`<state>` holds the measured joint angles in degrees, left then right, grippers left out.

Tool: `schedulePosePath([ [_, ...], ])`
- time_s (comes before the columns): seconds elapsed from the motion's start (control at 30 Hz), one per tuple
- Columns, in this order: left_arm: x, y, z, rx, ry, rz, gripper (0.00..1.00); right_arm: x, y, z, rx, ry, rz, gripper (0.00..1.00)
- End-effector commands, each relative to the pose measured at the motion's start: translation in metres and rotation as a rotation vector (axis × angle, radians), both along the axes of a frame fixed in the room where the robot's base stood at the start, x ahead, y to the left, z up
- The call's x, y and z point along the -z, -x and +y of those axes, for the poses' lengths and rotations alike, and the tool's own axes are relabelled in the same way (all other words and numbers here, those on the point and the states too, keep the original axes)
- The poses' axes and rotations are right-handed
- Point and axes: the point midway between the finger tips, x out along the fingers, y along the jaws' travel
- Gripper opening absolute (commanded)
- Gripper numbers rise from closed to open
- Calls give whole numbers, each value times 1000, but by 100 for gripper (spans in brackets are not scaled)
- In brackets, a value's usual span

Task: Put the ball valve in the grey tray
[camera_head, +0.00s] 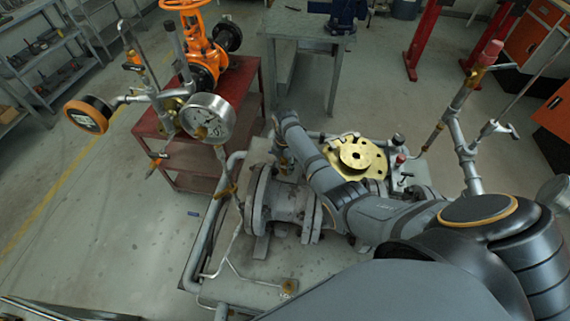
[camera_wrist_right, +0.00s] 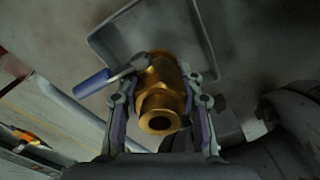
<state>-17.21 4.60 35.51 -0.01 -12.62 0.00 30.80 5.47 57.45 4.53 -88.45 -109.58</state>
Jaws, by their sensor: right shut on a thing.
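The brass ball valve (camera_wrist_right: 162,97) with a blue lever handle (camera_wrist_right: 92,83) is between the fingers of my right gripper (camera_wrist_right: 160,104) in the right wrist view. The fingers are shut on its body, and one open end faces the camera. The grey tray (camera_wrist_right: 165,27) shows behind the valve at the top of that view. The valve overlaps the tray's near edge in the picture; the gap between them is hard to judge. In the head view my right arm reaches over the pipework, and its gripper (camera_head: 283,150) is mostly hidden. My left gripper is not in view.
In the head view a flanged grey pipe (camera_head: 285,203) and a yellow flange disc (camera_head: 355,158) lie close around my right arm. Pressure gauges (camera_head: 208,118) stand at left. A red cart (camera_head: 150,125) holds an orange gate valve (camera_head: 200,50). Open floor lies at left.

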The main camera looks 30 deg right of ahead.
Motion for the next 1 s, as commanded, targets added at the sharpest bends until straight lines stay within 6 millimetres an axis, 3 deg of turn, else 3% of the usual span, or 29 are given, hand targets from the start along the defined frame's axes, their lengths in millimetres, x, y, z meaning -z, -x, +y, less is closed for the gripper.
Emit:
schedulePosePath([
  [0.33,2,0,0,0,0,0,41,3,-1,0,-1,0,-3,0],
  [0.37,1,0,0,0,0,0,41,3,-1,0,-1,0,-2,40],
  [0.5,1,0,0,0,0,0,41,3,0,0,-1,0,-2,59],
  [0.83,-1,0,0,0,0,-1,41,-1,-1,0,-1,0,-2,59],
  [1.0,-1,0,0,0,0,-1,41,-27,-2,0,-1,0,-5,59],
])
